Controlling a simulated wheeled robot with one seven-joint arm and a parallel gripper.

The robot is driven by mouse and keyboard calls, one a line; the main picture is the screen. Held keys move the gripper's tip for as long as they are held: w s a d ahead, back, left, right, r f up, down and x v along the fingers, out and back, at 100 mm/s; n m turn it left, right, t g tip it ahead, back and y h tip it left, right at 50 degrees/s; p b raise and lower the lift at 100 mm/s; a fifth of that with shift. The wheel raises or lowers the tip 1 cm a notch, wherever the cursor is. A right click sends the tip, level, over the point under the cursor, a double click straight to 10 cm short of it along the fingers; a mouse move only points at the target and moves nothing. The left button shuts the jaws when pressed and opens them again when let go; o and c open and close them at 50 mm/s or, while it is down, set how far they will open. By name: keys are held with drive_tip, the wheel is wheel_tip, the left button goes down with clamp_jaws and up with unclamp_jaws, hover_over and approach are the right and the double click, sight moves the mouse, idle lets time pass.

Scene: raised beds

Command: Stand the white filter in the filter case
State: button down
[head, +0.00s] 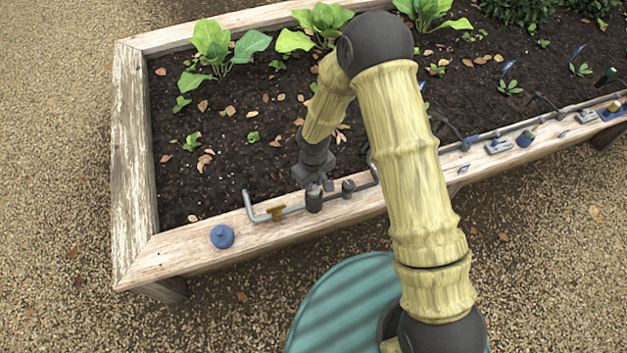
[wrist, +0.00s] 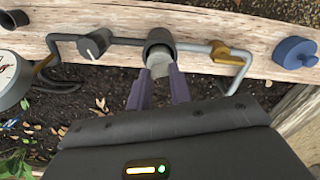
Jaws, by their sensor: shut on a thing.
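My gripper (head: 319,184) reaches down over the bed's front plank in the head view. In the wrist view its two purple fingers (wrist: 159,72) are closed on the white filter (wrist: 159,63), a small pale cylinder. The filter case (wrist: 160,38) is a dark, open-topped cup on the grey pipe. It also shows in the head view (head: 314,201), just below the fingers. The filter is at the case's mouth and overlaps its rim in the wrist view; I cannot tell how deep it sits. The filter is not clearly visible in the head view.
A blue round cap (head: 222,236) lies on the plank to the left. A yellow-brown valve handle (head: 275,212) and a dark knob (head: 348,188) sit on the pipe either side of the case. More fittings (head: 498,146) line the plank to the right. Soil and plants lie behind.

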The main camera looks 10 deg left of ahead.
drive_tip(key=shift+f+b, duration=1.15)
drive_tip(key=shift+f, duration=0.5)
drive_tip(key=c, duration=0.7)
unclamp_jaws()
drive_tip(key=shift+r, duration=0.1)
drive_tip(key=shift+r+p, duration=2.9)
drive_tip(key=shift+r, duration=0.6)
